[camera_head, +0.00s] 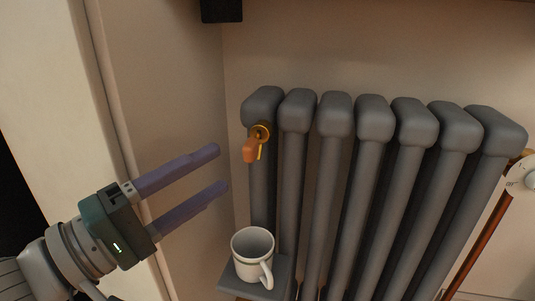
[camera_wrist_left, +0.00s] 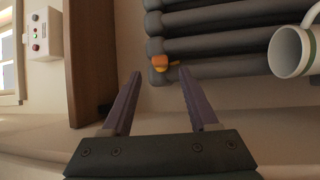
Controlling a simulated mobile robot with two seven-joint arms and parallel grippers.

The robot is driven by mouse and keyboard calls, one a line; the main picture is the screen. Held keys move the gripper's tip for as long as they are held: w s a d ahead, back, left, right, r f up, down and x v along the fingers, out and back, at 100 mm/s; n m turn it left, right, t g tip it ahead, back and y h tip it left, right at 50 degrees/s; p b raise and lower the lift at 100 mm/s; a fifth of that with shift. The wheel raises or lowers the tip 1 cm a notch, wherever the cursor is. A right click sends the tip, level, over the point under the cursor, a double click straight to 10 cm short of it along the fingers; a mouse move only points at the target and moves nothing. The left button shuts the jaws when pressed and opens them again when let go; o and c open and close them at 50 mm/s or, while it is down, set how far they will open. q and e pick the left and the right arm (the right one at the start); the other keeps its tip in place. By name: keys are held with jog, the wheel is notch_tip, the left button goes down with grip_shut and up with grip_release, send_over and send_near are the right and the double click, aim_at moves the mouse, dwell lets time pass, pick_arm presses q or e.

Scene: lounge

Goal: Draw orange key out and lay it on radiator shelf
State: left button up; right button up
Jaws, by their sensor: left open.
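The orange key (camera_head: 250,150) sits in a brass fitting (camera_head: 261,132) near the top of the radiator's leftmost column. It also shows in the left wrist view (camera_wrist_left: 160,62), beyond and between my fingertips. My left gripper (camera_head: 224,169) is open and empty, to the left of the key and apart from it. The radiator shelf (camera_head: 284,272) is a small grey ledge low at the radiator's left end. A white mug (camera_head: 250,262) stands upright on it and covers much of it. My right gripper is not in view.
The grey radiator (camera_head: 375,125) has several columns against the wall. A dial (camera_head: 522,177) and a copper pipe (camera_head: 478,250) are at its right end. A dark box (camera_head: 221,10) hangs above. The mug (camera_wrist_left: 292,50) shows at the right in the wrist view.

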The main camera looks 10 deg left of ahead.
aim_at(242, 155)
pick_arm(q)
jog(key=b+x, duration=0.1)
jog(key=x, duration=0.5)
jog(key=shift+w+d+b, duration=0.2)
jog(key=shift+w+b, duration=0.05)
jog(key=shift+b, duration=0.15)
jog(key=shift+w+d+r, duration=0.15)
jog(key=shift+w+d, duration=0.1)
jog(key=shift+w, duration=0.15)
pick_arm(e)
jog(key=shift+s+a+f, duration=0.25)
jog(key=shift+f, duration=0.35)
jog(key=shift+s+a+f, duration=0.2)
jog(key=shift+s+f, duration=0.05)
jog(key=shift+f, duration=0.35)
pick_arm(q)
jog(key=shift+c, duration=0.2)
grip_shut()
